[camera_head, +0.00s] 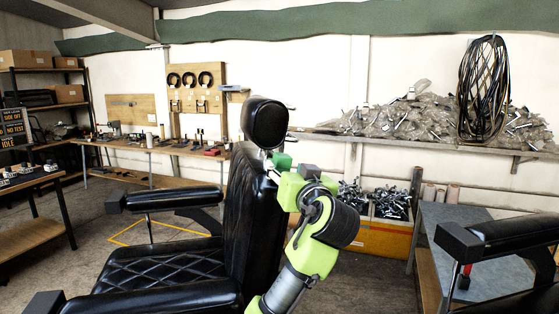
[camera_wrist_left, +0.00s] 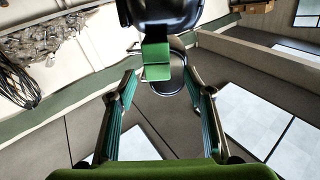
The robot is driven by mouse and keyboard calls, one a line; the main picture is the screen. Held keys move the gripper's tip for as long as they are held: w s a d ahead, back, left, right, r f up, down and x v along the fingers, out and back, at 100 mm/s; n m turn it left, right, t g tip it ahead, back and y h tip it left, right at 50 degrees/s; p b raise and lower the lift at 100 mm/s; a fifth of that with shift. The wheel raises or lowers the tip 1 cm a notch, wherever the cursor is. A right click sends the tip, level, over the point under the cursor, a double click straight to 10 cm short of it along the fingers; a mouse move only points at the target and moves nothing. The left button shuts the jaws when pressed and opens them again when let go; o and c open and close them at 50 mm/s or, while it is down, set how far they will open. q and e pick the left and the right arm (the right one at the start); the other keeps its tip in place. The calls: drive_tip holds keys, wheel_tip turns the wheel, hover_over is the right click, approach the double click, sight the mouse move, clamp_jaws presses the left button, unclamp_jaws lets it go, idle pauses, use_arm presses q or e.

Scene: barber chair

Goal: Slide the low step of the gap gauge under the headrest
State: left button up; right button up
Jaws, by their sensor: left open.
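The black padded headrest (camera_head: 266,123) sits on a post above the barber chair's tall backrest; its dark underside shows at the top of the left wrist view (camera_wrist_left: 165,10). The gap gauge (camera_head: 281,160), a green stepped block, is just below the headrest, by the post. In the left wrist view the gauge (camera_wrist_left: 155,52) shows two green faces close to the headrest; I cannot tell whether they touch. My left gripper (camera_wrist_left: 159,80) is open, its fingers spread to either side of the gauge with gaps visible. In the head view my own wrist hides the fingers. My right gripper is not in view.
The chair's backrest (camera_head: 252,210) and armrest (camera_head: 165,198) stand left of my left arm. A bench (camera_head: 180,148) with tools lies behind. A second black armrest (camera_head: 500,236) stands at right. An orange-fronted bin (camera_head: 378,240) stands at the wall.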

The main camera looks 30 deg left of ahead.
sight(285, 161)
use_arm(q)
drive_tip(key=x, duration=0.3)
drive_tip(key=shift+s+p, duration=0.1)
drive_tip(key=shift+p, duration=0.3)
drive_tip(key=shift+a+r, duration=0.1)
drive_tip(key=shift+r, duration=0.05)
drive_tip(key=p+x, duration=0.4)
drive_tip(key=shift+w+d+r, duration=0.2)
drive_tip(key=shift+w+r, duration=0.1)
drive_tip(key=shift+w, duration=0.05)
drive_tip(key=shift+w+a+f, duration=0.2)
drive_tip(key=shift+w+a, duration=0.05)
drive_tip(key=shift+a, duration=0.15)
drive_tip(key=shift+d, duration=0.1)
drive_tip(key=c, duration=1.3)
drive_tip(key=shift+c, duration=0.2)
